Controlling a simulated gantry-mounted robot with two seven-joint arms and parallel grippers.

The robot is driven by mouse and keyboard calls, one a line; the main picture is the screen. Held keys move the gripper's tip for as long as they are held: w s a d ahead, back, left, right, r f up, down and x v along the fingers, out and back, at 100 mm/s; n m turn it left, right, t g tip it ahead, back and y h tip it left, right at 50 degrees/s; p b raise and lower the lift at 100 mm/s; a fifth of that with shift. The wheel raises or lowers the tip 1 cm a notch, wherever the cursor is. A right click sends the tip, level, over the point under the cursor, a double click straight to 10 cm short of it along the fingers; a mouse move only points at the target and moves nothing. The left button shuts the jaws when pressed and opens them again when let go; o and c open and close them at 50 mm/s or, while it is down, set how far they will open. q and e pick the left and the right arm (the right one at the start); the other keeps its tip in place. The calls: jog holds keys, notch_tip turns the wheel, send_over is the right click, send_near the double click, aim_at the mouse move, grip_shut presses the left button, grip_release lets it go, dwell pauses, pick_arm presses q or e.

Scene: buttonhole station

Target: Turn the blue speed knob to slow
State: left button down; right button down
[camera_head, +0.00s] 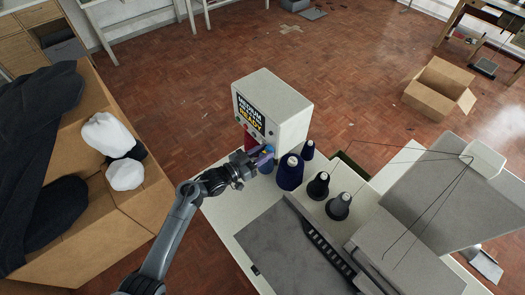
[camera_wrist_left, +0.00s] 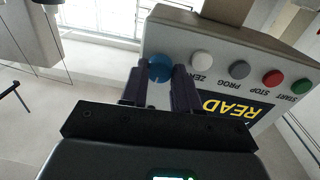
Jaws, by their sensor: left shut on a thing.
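The blue speed knob (camera_wrist_left: 160,68) sits on the face of the white control box (camera_head: 272,105), between the two dark fingers of my left gripper (camera_wrist_left: 158,88). The fingers are shut on the knob, one on each side. In the head view my left gripper (camera_head: 262,156) reaches in from the lower left to the box's front, and its fingers largely hide the knob. The dark display (camera_head: 250,113) on the box shows "MEDIUM" at the top and "READY" in yellow at the bottom. My right gripper is in neither view.
White (camera_wrist_left: 202,60), grey (camera_wrist_left: 240,69), red (camera_wrist_left: 275,79) and green (camera_wrist_left: 301,86) buttons sit in a row beside the knob. Dark thread cones (camera_head: 290,172) stand close to the gripper's right. A cardboard box with dark cloth (camera_head: 150,205) stands left.

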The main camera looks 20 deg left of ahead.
pick_arm(q)
jog(key=n+p, duration=0.4)
jog(key=n, duration=0.2)
jog(key=shift+r+n, duration=0.1)
jog(key=shift+n, duration=0.2)
jog(key=n+p, duration=0.3)
jog(key=n, duration=0.3)
jog(key=shift+n+t, duration=0.3)
jog(key=shift+t, duration=0.1)
jog(key=n+p, duration=0.1)
jog(key=n, duration=0.3)
jog(key=shift+y+p, duration=0.4)
jog(key=n+p, duration=0.1)
jog(key=n, duration=0.2)
jog(key=shift+d+n, duration=0.1)
jog(key=shift+n, duration=0.2)
jog(key=n+p, duration=0.2)
jog(key=n, duration=0.2)
jog(key=shift+y, duration=0.3)
jog(key=shift+n+p, duration=0.3)
jog(key=shift+n, duration=0.9)
jog(key=shift+f, duration=0.2)
jog(key=c, duration=1.1)
grip_release()
